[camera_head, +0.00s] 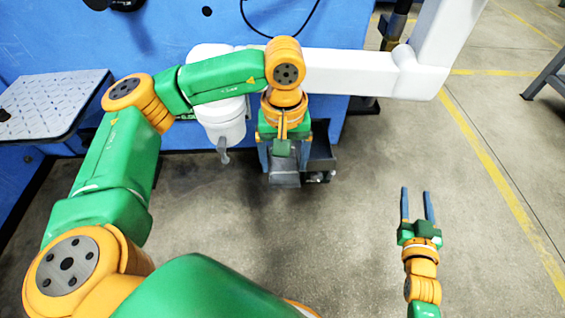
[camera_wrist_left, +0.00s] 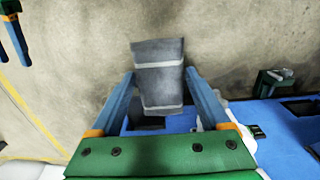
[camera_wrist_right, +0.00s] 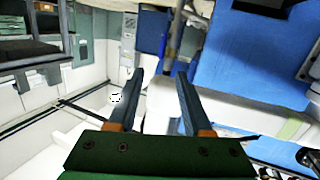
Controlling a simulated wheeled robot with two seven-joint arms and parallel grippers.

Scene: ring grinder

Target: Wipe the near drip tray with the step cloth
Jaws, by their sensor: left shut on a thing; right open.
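The step cloth (camera_head: 285,180), grey with lighter stripes, hangs from my left gripper (camera_head: 284,158) near the blue machine. In the left wrist view the cloth (camera_wrist_left: 158,52) lies between the two blue fingers, and the left gripper (camera_wrist_left: 159,78) is shut on it. Its lower end hangs free over the floor. My right gripper (camera_head: 416,192) is open and empty, low over the bare floor on the right. It also shows open in the right wrist view (camera_wrist_right: 160,74). I cannot make out the near drip tray for certain.
The blue machine side (camera_head: 200,30) stands ahead. A patterned metal plate (camera_head: 60,95) juts out at the left. A white arm-like body (camera_head: 340,72) spans the machine front. A dark fixture (camera_head: 321,160) stands right beside the cloth.

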